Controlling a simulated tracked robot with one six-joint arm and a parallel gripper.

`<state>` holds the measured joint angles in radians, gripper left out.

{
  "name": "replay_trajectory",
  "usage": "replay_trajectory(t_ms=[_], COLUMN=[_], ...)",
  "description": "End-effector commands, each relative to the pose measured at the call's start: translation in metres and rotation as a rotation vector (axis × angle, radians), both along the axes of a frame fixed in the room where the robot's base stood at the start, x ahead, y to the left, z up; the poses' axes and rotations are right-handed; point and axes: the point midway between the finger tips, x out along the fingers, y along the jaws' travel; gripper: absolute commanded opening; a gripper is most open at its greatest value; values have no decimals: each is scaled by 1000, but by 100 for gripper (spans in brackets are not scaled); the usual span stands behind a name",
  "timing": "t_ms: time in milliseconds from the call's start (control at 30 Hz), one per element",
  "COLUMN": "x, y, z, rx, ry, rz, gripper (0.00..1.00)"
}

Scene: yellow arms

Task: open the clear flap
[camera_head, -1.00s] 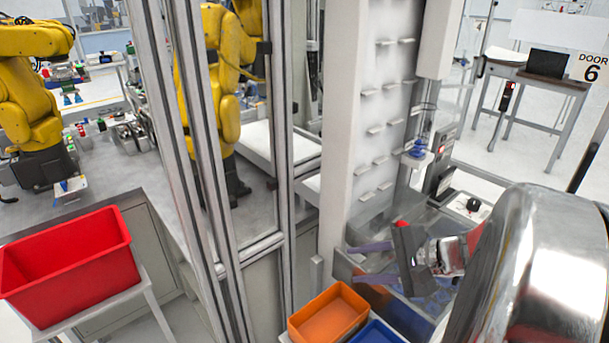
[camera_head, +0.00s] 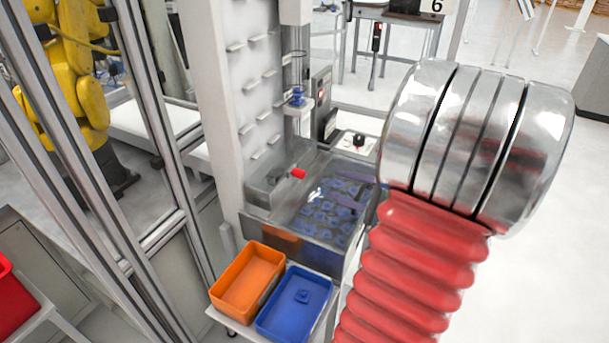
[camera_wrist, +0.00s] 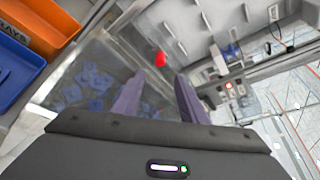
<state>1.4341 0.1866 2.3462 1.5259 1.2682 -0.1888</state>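The clear flap (camera_head: 318,196) is a see-through panel over a bin of blue pieces, beside the tall white column. A red knob (camera_head: 298,174) stands at its left side. In the wrist view the knob (camera_wrist: 160,59) lies ahead, seen between and beyond my fingertips, and the clear panel (camera_wrist: 103,57) lies to the left. My gripper (camera_wrist: 157,82) has two purple fingers spread apart with nothing between them. They look apart from the knob. In the head view my arm hides most of the gripper. I cannot tell the flap's exact edges.
An orange tray (camera_head: 248,284) and a blue tray (camera_head: 296,306) holding a blue piece stand in front of the bin. A metal-framed fence (camera_head: 150,150) is on the left. A black knob (camera_head: 358,140) sits on a panel behind the bin.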

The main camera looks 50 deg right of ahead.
Motion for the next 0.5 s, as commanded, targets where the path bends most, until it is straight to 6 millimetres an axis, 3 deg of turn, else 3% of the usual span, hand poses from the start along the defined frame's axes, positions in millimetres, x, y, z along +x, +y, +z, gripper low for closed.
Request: replay_trajectory(t_ms=[267, 500], x=[3, 22], y=[0, 1], z=[-1, -6], rx=[0, -1], ry=[1, 2], rz=[2, 5], gripper=[38, 38])
